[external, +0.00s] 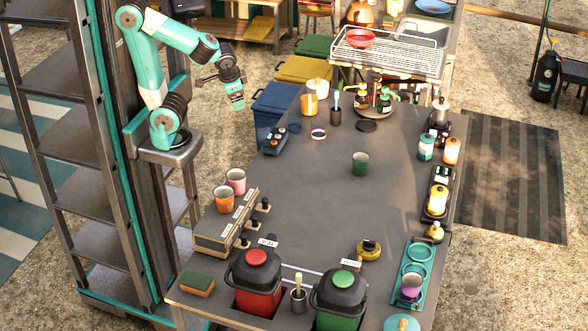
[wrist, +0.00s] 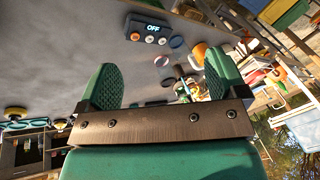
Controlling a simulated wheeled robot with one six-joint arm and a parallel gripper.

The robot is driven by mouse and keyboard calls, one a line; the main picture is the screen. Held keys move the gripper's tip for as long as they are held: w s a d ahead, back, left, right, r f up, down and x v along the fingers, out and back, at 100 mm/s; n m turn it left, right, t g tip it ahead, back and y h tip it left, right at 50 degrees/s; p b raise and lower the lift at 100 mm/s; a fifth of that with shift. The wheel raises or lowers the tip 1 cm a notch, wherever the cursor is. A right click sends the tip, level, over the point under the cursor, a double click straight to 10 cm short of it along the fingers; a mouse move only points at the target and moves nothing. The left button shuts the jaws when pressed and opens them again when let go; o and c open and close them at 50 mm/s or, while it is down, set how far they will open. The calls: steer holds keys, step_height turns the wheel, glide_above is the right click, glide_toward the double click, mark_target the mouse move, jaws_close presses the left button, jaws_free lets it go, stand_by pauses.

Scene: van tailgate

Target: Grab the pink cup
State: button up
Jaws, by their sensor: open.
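A pink cup (external: 236,181) stands upright at the left edge of the grey table, beside an orange cup (external: 224,201), on or just behind a low grey box. My gripper (external: 237,103) is high in the air left of the table's far part, well away from the pink cup and nearer the blue bin. In the wrist view my gripper (wrist: 160,88) shows its two green fingers spread apart with nothing between them. I cannot make out the pink cup in the wrist view.
A green cup (external: 360,163) stands mid-table with clear surface around it. The low grey box (external: 222,226) with black knobs is by the cups. A dark control box (wrist: 149,33) reads OFF.

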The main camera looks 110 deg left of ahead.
step_height(320, 180, up, 4)
steer(key=m+h+p, duration=0.4)
steer(key=m+p, duration=1.5)
steer(key=m, duration=0.6)
glide_above(236, 181)
steer(key=s+a, duration=0.1)
steer(key=a, duration=0.2)
steer(key=shift+m, duration=0.3)
steer(key=f, duration=0.5)
steer(key=f+p, duration=0.1)
steer(key=f, duration=0.5)
steer(key=shift+s+d+p, duration=0.2)
steer(key=shift+p, duration=0.1)
steer(key=shift+w+f+p, duration=0.1)
steer(key=shift+f+p, duration=1.15)
steer(key=shift+f, duration=1.95)
steer(key=shift+c, duration=0.2)
steer(key=c, duration=1)
